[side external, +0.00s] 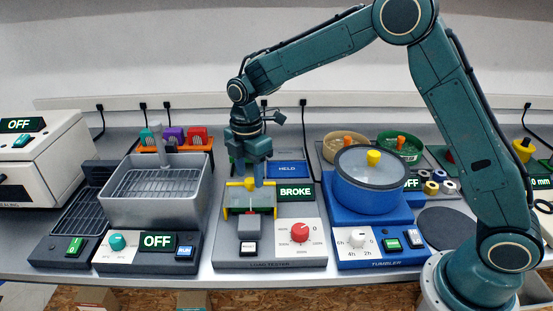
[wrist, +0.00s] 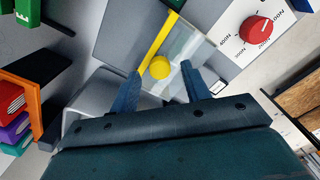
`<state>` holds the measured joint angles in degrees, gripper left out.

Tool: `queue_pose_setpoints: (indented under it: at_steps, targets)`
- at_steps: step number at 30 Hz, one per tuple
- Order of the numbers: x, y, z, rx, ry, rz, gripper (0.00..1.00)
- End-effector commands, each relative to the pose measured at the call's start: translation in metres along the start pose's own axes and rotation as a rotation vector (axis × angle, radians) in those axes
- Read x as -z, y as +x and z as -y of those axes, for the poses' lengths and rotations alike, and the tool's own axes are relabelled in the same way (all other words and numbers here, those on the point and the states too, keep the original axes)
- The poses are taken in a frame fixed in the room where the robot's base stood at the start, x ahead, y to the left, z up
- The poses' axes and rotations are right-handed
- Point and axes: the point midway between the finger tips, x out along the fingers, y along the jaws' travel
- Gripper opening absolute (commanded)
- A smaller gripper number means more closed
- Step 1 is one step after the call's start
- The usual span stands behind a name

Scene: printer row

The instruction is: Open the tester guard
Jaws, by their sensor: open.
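The load tester (side external: 268,240) stands in the middle of the row, with a display reading BROKE (side external: 295,191). Its guard is a clear panel (wrist: 190,50) with a yellow edge bar (wrist: 157,42) and a round yellow knob (wrist: 160,67). In the side view the yellow bar and knob (side external: 250,184) sit low over the tester bed, and the guard looks down. My gripper (wrist: 161,70) is open, its two blue fingers on either side of the knob with gaps showing. In the side view my gripper (side external: 259,178) points down at the knob; contact there is hidden.
A red dial (side external: 300,232) and a white button (side external: 249,247) are on the tester front. A grey basin (side external: 155,205) stands to the left, and the blue tumbler (side external: 370,190) stands close on the right.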

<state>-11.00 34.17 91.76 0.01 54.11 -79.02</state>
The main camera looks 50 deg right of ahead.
Motion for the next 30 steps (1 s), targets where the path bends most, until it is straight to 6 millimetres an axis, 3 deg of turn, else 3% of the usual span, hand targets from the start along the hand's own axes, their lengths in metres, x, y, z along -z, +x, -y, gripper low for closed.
queue_pose_setpoints:
  at_steps: [6,15,23,30]
  targets:
    - [0.0,0.0127,0.0001,0.0,0.0,0.0,0.47]
    - [0.0,0.0141,0.0001,-0.001,0.0,0.0,0.47]
    - [0.0,0.0139,0.0001,-0.001,0.0,0.0,0.0]
    - [-0.0028,0.0138,-0.0028,-0.001,0.001,0.0,0.0]
